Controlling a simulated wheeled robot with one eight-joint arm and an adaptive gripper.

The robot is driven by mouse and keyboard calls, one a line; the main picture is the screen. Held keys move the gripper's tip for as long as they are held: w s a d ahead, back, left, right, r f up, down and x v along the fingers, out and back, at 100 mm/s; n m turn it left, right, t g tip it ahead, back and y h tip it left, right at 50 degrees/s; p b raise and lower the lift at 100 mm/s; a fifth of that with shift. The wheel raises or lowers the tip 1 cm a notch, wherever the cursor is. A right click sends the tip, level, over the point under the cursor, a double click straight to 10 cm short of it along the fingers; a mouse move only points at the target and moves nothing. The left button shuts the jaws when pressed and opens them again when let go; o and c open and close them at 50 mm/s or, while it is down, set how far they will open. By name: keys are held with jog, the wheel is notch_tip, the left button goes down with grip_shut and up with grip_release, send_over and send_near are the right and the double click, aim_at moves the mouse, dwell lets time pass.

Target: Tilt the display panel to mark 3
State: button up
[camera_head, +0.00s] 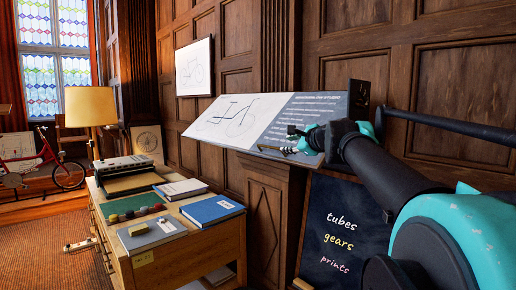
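The display panel (238,119) is a slanted board on a wooden stand. Its left part carries a bicycle drawing on white, and its right part is grey with lines of white text. A small dark plate (360,98) with faint light markings stands at the panel's right end; the markings are too small to read. My gripper (291,141) is at the panel's lower front edge, right of its middle. My wrist and arm cover the panel's lower right corner. Whether the fingers touch or hold the edge is too small to tell.
A wooden cabinet (188,249) with books, small round pieces and a grey machine (124,167) stands at the lower left. A chalkboard (343,229) reading "tubes gears prints" leans below the panel. A lamp (90,106) and red bicycle (40,160) are farther back.

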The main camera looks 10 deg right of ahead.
aim_at(269, 147)
jog(key=x, duration=1.6)
jog(key=shift+w+a, duration=0.15)
jog(key=shift+w, duration=0.15)
grip_shut()
